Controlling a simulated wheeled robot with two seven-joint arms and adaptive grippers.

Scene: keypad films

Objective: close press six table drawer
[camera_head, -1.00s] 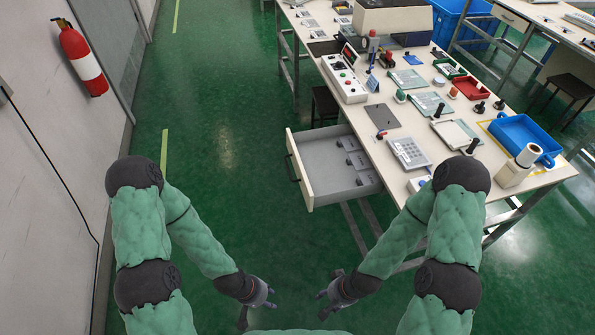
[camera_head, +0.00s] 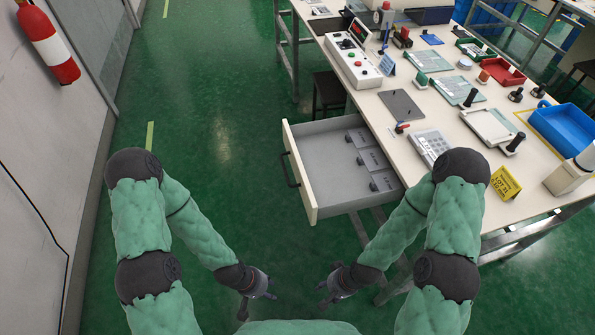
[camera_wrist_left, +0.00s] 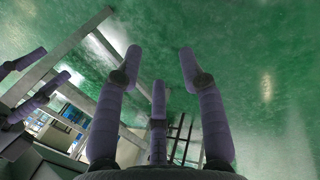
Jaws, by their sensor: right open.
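The drawer (camera_head: 318,155) of the workbench is pulled out, white inside with a dark handle (camera_head: 290,168) on its front. Several small grey pieces lie along its right side. The table (camera_head: 385,135) holds a keypad device (camera_head: 430,145) near its front edge. My left gripper (camera_head: 262,291) hangs low over the floor, left of the drawer front and apart from it. Its fingers are spread and empty in the left wrist view (camera_wrist_left: 160,85). My right gripper (camera_head: 327,290) is open and empty, below the drawer and apart from it.
A control box (camera_head: 352,62) with buttons, boards, red and blue trays (camera_head: 565,128) and a yellow sign (camera_head: 505,183) stand on the table. A dark stool (camera_head: 328,92) stands behind the drawer. A fire extinguisher (camera_head: 48,45) hangs on the left wall. Green floor is clear left of the drawer.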

